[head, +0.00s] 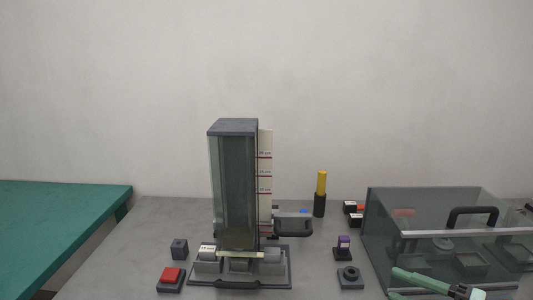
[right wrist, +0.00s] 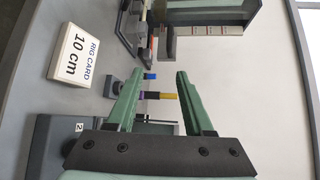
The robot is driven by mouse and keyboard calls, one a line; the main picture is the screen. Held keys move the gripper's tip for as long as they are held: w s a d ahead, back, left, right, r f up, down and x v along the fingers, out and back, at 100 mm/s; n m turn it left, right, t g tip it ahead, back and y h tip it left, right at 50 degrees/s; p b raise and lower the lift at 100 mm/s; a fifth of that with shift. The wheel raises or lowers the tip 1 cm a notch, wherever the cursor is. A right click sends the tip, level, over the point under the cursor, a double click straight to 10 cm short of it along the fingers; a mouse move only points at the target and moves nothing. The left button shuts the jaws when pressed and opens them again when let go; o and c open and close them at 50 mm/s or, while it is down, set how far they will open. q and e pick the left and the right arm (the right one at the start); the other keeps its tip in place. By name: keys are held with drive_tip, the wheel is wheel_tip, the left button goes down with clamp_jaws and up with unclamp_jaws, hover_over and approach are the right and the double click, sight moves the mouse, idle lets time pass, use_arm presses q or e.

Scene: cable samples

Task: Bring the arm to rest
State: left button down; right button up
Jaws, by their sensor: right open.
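My right gripper (head: 394,284) shows at the bottom right of the head view, in front of the clear box. Its green fingers are spread apart in the right wrist view (right wrist: 160,73), and nothing is held between them. Most of the right arm is out of the picture. My left gripper is in neither view.
A tall clear test rig (head: 233,190) with a dark cap stands mid-table. A clear box (head: 385,235) with a dark handle is at right. A red button (head: 171,275) and a yellow-and-black cylinder (head: 321,183) stand on the table. A rig card (right wrist: 80,52) reads 10 cm.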

drive_tip(key=s+a+f+n+g+h, duration=0.2)
drive_tip(key=s+f+n, duration=0.15)
drive_tip(key=f, duration=0.25)
drive_tip(key=s+a+f+n+g+h, duration=0.1)
drive_tip(key=s+a+f+n, duration=0.1)
drive_tip(key=s+f, duration=0.35)
drive_tip(key=s+a+f+n+g+h, duration=0.2)
drive_tip(key=s+a+f+n, duration=0.1)
drive_tip(key=f, duration=0.4)
drive_tip(key=s+d+f+n+g+h, duration=0.1)
drive_tip(key=s+f+n+h, duration=0.15)
drive_tip(key=s, duration=0.25)
drive_tip(key=s+d+f+n+g+h, duration=0.2)
drive_tip(key=s+h, duration=0.1)
drive_tip(key=s, duration=0.3)
use_arm(q)
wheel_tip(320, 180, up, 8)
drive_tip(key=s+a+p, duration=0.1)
drive_tip(key=p, duration=0.8)
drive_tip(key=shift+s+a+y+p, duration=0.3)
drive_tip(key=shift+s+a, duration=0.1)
use_arm(e)
drive_tip(key=w+a+t+y, duration=0.1)
drive_tip(key=w+a+t, duration=0.1)
drive_tip(key=w+a+f+t, duration=0.1)
drive_tip(key=w+a+t, duration=0.1)
drive_tip(key=t, duration=0.1)
drive_tip(key=shift+a+t+y, duration=0.1)
drive_tip(key=shift+t+y, duration=0.2)
drive_tip(key=shift+y, duration=0.05)
